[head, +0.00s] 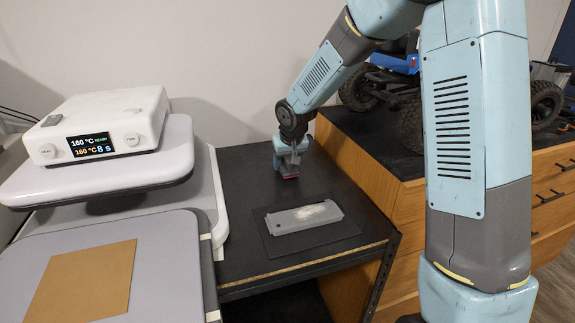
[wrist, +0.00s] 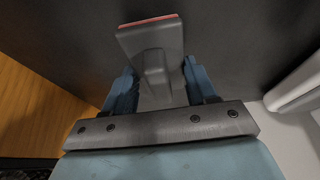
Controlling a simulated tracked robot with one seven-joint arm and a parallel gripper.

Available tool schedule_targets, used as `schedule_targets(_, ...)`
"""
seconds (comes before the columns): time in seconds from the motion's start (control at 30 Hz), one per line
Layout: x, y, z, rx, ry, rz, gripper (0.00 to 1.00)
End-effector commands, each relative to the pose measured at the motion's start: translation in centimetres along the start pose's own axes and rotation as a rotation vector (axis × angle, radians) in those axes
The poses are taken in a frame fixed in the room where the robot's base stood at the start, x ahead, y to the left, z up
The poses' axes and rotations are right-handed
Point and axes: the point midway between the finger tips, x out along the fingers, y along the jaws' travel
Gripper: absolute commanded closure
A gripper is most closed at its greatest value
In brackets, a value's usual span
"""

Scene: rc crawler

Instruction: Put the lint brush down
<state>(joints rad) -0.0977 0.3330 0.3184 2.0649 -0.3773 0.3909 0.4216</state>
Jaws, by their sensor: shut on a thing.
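The lint brush (wrist: 153,60) is a grey tool with a red strip along its far edge in the wrist view. My gripper (wrist: 158,88) is shut on it, with a blue finger on each side of its grey body. In the head view my gripper (head: 291,163) is over the back part of the black table, and the brush's red edge (head: 290,177) shows low under it, close to the tabletop. I cannot tell whether the brush touches the table.
A grey tray-like block with a whitish patch (head: 304,216) lies on a dark mat (head: 346,231) on the black table (head: 240,190). A heat press (head: 100,150) stands at left. A wooden drawer cabinet (head: 400,200) bearing an RC crawler (head: 385,85) stands at right. The tabletop left of my gripper is clear.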

Motion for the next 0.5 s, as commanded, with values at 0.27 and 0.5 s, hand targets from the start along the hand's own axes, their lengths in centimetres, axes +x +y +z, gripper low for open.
schedule_targets(0.27,1.15,-0.05,0.48,0.0,0.001,-0.001,0.68)
schedule_targets(0.5,1.47,0.01,0.64,0.0,0.0,0.0,0.68)
